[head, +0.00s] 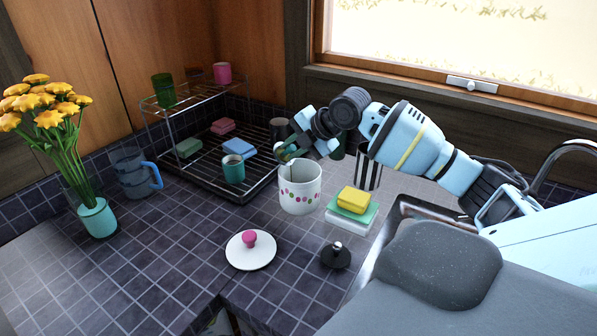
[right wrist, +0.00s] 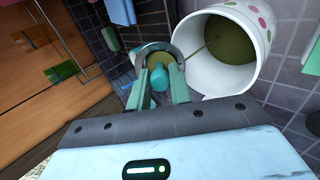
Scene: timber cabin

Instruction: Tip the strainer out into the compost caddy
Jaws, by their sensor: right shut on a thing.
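The compost caddy (head: 300,197), which I take to be the white pot with coloured dots, stands open on the tiled counter; its white lid (head: 262,258) with a pink knob lies in front. My right gripper (head: 300,150) is above the caddy's back-left rim, shut on the strainer (head: 285,157). In the right wrist view the strainer (right wrist: 143,52) has a grey round rim, olive contents and a teal handle between the fingers. It is tilted. A thin olive streak runs from it into the caddy (right wrist: 212,80), where olive matter shows. My left gripper is out of view.
A dish rack (head: 203,180) with cups and sponges stands behind left. A striped cup (head: 367,170), a stack with a yellow sponge (head: 354,199) and a black lid (head: 336,258) are right of the caddy. Flowers and a mug (head: 130,172) stand left. Front-left counter is clear.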

